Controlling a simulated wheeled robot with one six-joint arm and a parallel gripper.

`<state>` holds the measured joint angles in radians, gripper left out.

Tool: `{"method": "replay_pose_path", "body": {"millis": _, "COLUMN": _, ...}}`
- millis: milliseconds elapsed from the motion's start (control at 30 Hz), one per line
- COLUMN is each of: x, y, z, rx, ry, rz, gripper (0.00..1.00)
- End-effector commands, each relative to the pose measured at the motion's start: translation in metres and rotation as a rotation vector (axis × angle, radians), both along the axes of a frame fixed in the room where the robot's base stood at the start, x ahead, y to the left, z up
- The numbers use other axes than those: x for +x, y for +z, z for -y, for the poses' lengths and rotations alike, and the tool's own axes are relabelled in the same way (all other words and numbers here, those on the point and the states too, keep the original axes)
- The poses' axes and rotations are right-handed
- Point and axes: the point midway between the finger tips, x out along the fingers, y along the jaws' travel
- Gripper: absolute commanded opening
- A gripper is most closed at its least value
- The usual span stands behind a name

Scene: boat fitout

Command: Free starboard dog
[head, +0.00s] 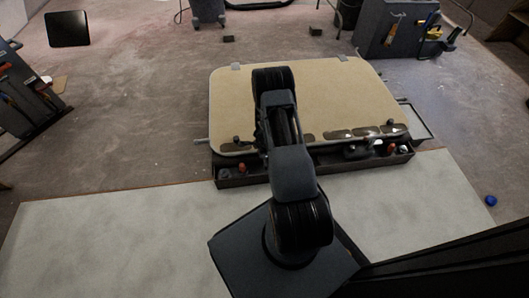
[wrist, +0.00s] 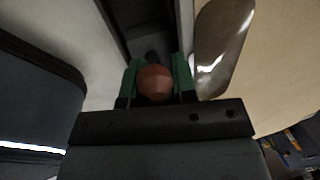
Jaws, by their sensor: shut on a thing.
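A tan hatch panel (head: 330,100) with rounded corners lies flat in the head view, and its edge also shows in the wrist view (wrist: 275,55). My gripper (wrist: 157,72) has green fingers closed on both sides of a round red-orange knob (wrist: 155,84). A glossy dark oval plate (wrist: 222,45) is close to the right of the fingers. In the head view my arm hides the gripper and the held knob. Small red knobs show along the hatch's near edge, at left (head: 241,168) and at right (head: 392,149). I cannot tell which one is the starboard dog.
A dark shallow trough (head: 340,165) runs along the hatch's near side. Several dark oval plates (head: 340,134) lie on the near edge. A pale platform (head: 110,235) is in front. A tool cart (head: 395,30) stands back right, a tool rack (head: 25,90) at left. A blue object (head: 490,200) lies right.

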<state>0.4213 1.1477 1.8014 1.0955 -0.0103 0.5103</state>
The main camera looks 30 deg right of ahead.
Motion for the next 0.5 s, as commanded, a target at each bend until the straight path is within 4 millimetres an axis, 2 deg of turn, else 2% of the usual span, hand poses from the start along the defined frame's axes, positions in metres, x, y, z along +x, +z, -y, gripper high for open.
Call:
{"method": "replay_pose_path", "body": {"millis": 367, "x": -0.0017, "y": -0.0008, "z": 0.0010, "rx": 0.001, "ry": -0.014, "rz": -0.002, "gripper": 0.02}}
{"method": "replay_pose_path", "body": {"millis": 400, "x": -0.0016, "y": -0.0008, "z": 0.0009, "rx": 0.002, "ry": -0.014, "rz": -0.001, "gripper": 0.29}}
{"method": "replay_pose_path", "body": {"millis": 500, "x": -0.0012, "y": -0.0007, "z": 0.0003, "rx": 0.002, "ry": -0.012, "rz": -0.001, "gripper": 0.39}}
